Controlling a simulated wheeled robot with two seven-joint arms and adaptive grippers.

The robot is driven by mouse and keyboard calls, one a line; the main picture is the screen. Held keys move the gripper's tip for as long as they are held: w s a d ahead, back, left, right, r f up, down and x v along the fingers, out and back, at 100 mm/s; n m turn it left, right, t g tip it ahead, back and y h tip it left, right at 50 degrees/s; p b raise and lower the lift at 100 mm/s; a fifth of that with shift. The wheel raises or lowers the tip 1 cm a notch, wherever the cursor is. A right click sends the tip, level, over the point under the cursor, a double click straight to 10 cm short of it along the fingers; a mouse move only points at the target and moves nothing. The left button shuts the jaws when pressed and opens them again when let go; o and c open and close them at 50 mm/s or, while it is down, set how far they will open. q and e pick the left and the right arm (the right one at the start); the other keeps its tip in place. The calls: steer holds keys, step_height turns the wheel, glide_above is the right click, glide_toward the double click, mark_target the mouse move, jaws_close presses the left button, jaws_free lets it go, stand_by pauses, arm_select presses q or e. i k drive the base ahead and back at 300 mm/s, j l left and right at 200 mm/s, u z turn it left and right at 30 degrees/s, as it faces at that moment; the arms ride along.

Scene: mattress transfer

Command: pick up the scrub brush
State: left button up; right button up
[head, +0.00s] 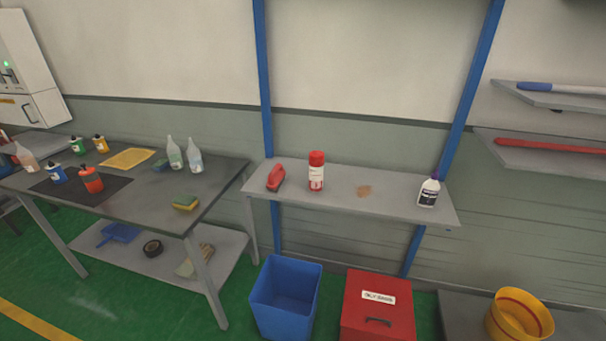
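A red scrub brush (275,178) with a raised handle lies at the left end of the grey wall shelf (395,202), tilted slightly in the picture. Its underside is hard to make out. It stands apart from the red spray can (316,172) to its right. Neither of my grippers shows in the head view.
Below stand a blue bin (285,300) and a red box (378,305). A dark table (150,200) with bottles and sponges is at left. A yellow bucket (519,315) is at lower right.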

mark_target(278, 173)
steer(key=i+j+z, duration=0.15)
steer(key=z, duration=0.3)
steer(key=i+j+z, duration=0.25)
steer(key=z, duration=0.2)
steer(key=i+j+z, duration=0.15)
steer(key=j+z, duration=0.15)
steer(key=j, duration=0.15)
steer(key=i, duration=0.05)
